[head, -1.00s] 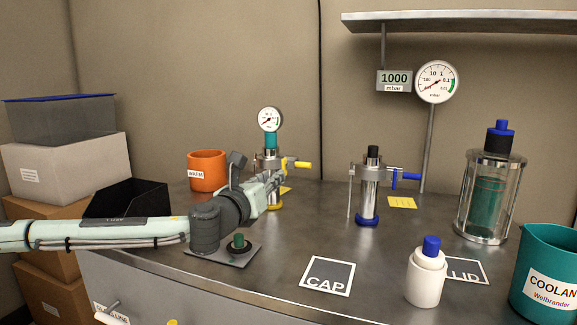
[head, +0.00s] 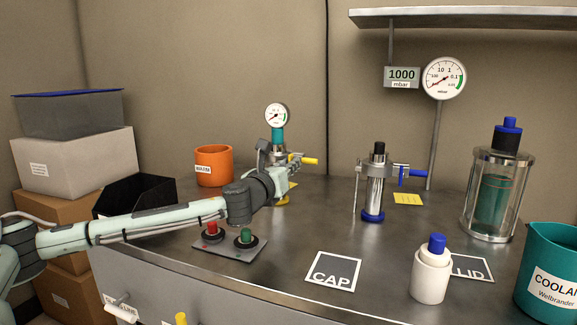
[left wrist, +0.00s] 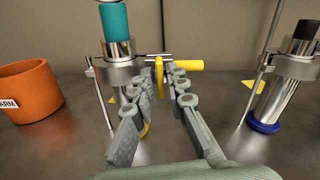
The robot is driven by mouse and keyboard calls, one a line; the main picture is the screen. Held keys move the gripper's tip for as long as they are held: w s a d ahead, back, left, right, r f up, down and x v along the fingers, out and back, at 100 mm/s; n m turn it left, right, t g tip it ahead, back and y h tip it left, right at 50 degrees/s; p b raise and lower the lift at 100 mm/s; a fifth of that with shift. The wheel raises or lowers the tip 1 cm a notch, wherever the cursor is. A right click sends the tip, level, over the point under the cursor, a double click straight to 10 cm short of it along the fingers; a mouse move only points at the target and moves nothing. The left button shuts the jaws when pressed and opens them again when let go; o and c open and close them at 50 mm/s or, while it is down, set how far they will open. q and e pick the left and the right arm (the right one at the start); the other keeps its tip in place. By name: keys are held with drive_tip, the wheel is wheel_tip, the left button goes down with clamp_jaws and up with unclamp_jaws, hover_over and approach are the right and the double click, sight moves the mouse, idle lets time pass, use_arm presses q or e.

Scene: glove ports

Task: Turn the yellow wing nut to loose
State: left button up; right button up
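The yellow wing nut (left wrist: 159,70) is on the clamp of the left metal cylinder, which carries a teal section and a round gauge. A yellow bar (left wrist: 189,65) sticks out to the right beside it; this bar also shows in the head view (head: 305,160). My left gripper (left wrist: 164,77) is open, its two fingers apart and pointing at the wing nut. The wing nut appears in the gap at the fingertips; I cannot tell whether they touch it. In the head view my left gripper (head: 284,175) partly hides the cylinder. My right gripper is not in view.
An orange cup (head: 213,167) stands left of the cylinder. A second cylinder with a blue clamp (head: 376,185) stands to the right. A button plate (head: 222,249) with red and green buttons lies below my left arm. A white bottle (head: 430,277) stands at the front right.

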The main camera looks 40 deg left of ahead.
use_arm(q)
drive_tip(key=shift+n, duration=0.3)
clamp_jaws()
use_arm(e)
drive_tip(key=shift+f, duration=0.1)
use_arm(q)
drive_tip(key=shift+n+p, duration=0.85)
drive_tip(key=shift+n, duration=6.85)
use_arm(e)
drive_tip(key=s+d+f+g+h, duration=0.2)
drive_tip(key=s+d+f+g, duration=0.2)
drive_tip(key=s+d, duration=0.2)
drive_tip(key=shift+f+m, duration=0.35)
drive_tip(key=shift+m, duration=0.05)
use_arm(q)
drive_tip(key=o, duration=0.5)
unclamp_jaws()
drive_tip(key=v, duration=1.2)
